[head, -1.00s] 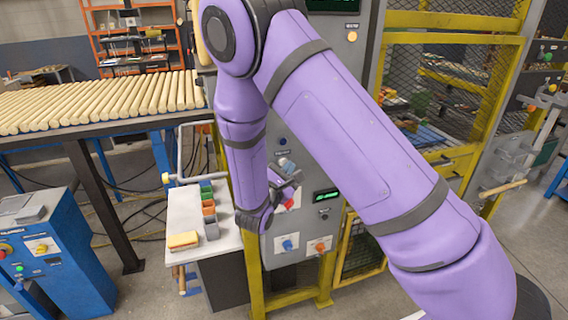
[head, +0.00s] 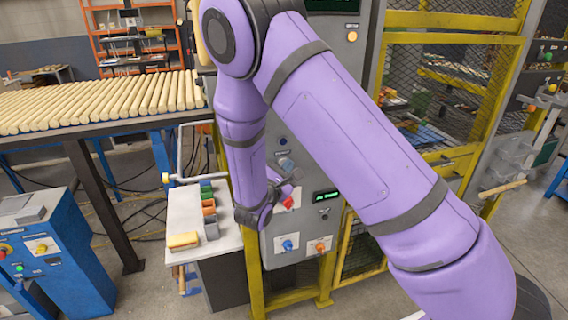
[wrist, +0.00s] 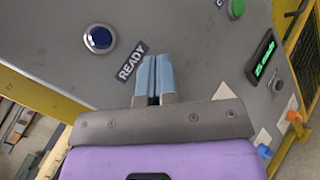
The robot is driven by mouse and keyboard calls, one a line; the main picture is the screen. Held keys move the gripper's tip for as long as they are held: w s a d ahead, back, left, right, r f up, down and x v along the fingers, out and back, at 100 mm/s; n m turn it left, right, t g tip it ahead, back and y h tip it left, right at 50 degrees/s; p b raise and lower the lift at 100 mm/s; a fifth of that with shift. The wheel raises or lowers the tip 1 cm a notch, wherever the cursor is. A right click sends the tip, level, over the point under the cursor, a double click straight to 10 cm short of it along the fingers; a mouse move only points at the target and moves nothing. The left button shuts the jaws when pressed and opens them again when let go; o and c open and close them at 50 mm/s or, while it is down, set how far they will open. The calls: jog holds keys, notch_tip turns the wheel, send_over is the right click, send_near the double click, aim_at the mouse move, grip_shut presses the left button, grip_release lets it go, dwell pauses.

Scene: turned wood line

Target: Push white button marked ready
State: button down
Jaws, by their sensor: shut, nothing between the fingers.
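The READY label (wrist: 132,61) is on the grey control panel (wrist: 190,42) in the wrist view. No white button shows beside it; the spot just below the label is hidden behind my fingers. My gripper (wrist: 152,75) is shut and empty, its blue fingertips over the panel right beside the label. I cannot tell whether they touch the panel. In the head view my lower arm and wrist stand in front of the panel (head: 300,222) and cover part of it.
A dark blue round button (wrist: 99,39) sits left of the label. A green button (wrist: 236,8), a green-lit display (wrist: 262,58), a blue knob (wrist: 264,151) and an orange knob (wrist: 293,116) lie to the right. A small table (head: 183,222) with coloured bins stands left of the panel.

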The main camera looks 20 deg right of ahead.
jog(key=shift+w, duration=0.15)
dwell(0.5)
jog(key=shift+s, duration=0.75)
jog(key=shift+s, duration=2.55)
